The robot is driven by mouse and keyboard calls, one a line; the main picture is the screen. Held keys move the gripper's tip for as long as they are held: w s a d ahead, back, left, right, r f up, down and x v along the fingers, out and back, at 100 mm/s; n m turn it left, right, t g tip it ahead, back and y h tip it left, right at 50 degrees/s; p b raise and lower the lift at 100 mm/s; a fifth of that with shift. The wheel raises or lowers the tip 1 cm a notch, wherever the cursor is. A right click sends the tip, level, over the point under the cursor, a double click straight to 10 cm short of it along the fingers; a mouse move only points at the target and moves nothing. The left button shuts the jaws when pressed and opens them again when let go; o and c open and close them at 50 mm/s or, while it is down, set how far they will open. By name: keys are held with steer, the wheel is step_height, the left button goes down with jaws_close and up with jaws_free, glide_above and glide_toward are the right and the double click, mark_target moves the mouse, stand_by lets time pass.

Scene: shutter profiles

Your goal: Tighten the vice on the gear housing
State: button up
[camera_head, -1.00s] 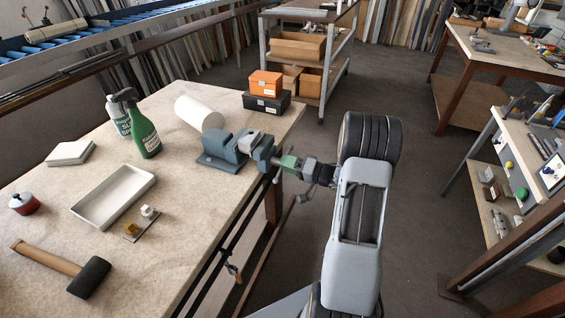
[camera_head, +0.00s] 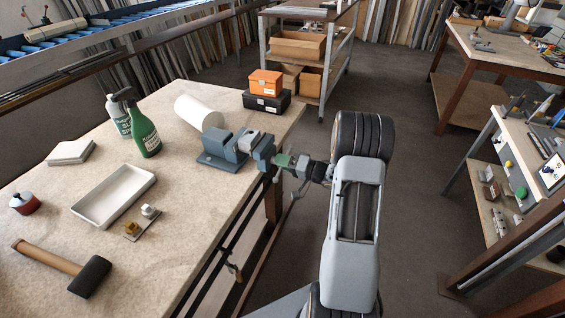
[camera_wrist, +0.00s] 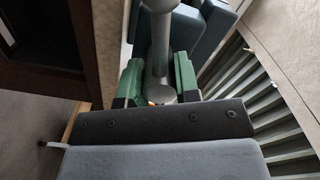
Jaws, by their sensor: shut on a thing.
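The blue-grey vice (camera_head: 222,158) is at the right edge of the pale bench, its screw end toward my arm. A light grey block (camera_head: 248,139), apparently the gear housing, sits between its jaws; I cannot tell how tightly. My gripper (camera_head: 281,160), with green fingers, is at the screw end just past the bench edge. In the wrist view the green fingers (camera_wrist: 160,82) stand on both sides of the grey vice handle bar (camera_wrist: 160,50), shut on it. The blue-grey vice body (camera_wrist: 205,38) shows behind; the gear housing is not distinguishable there.
A white roll (camera_head: 198,113), spray bottles (camera_head: 143,130), a white tray (camera_head: 113,196) and a mallet (camera_head: 60,265) lie on the bench. Orange and black boxes (camera_head: 266,90) stand behind the vice. Open floor lies right of my arm.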

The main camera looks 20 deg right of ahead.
jaws_close()
steer(key=shift+r, duration=0.1)
steer(key=p, duration=0.1)
steer(key=m+p, duration=0.1)
steer(key=p, duration=0.1)
steer(key=shift+r+m, duration=0.3)
steer(key=m+p, duration=0.2)
steer(key=p, duration=0.1)
steer(key=shift+f+m+p, duration=0.2)
steer(key=shift+m+p, duration=0.15)
steer(key=shift+m, duration=0.05)
steer(key=shift+f+m, duration=0.25)
steer(key=shift+m, duration=0.05)
